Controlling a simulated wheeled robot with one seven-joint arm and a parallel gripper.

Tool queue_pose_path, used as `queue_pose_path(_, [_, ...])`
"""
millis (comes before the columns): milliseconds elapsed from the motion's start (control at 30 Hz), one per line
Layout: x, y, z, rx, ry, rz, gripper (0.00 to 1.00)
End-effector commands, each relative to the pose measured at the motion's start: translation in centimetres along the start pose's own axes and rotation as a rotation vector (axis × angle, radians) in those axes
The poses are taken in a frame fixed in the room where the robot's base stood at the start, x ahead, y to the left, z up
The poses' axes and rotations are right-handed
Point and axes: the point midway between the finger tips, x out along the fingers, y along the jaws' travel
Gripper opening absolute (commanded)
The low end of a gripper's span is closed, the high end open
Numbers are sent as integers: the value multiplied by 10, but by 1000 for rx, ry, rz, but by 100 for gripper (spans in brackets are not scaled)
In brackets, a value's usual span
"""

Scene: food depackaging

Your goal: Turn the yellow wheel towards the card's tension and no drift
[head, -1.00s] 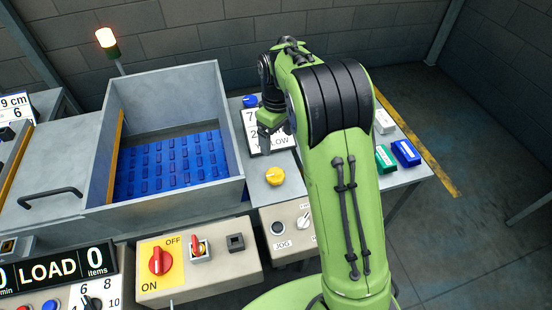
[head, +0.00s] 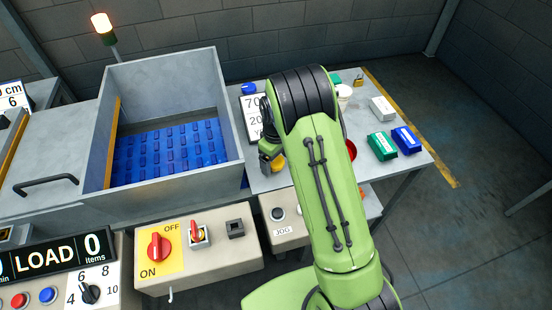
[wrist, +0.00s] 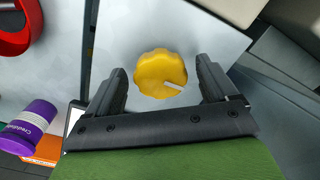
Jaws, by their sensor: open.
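The yellow wheel (wrist: 160,72) is a scalloped knob with a pale pointer mark, on a grey metal top. In the wrist view it lies between the two open black fingers of my gripper (wrist: 163,85), with a gap on each side. In the head view only part of the yellow wheel (head: 279,164) shows, beside my gripper (head: 272,160); my arm covers the rest. The white card (head: 250,118) stands behind it, partly hidden by my arm; only parts of its print show.
A blue knob (head: 249,88) is behind the card. Right of my arm are a white box (head: 382,108), a green box (head: 382,146) and a blue box (head: 407,139). A grey bin (head: 228,120) stands left. The wrist view shows a purple container (wrist: 30,127) and a red ring (wrist: 15,25).

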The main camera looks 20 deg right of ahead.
Motion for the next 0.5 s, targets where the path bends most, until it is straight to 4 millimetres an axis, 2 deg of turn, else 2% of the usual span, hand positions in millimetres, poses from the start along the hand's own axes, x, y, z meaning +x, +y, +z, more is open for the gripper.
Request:
queue_pose_path(33, [0,0,0,0,0,0,85])
queue_pose_path(400, [-1,0,0,0,0,0,30])
queue_pose_path(500, [-1,0,0,3,0,0,30])
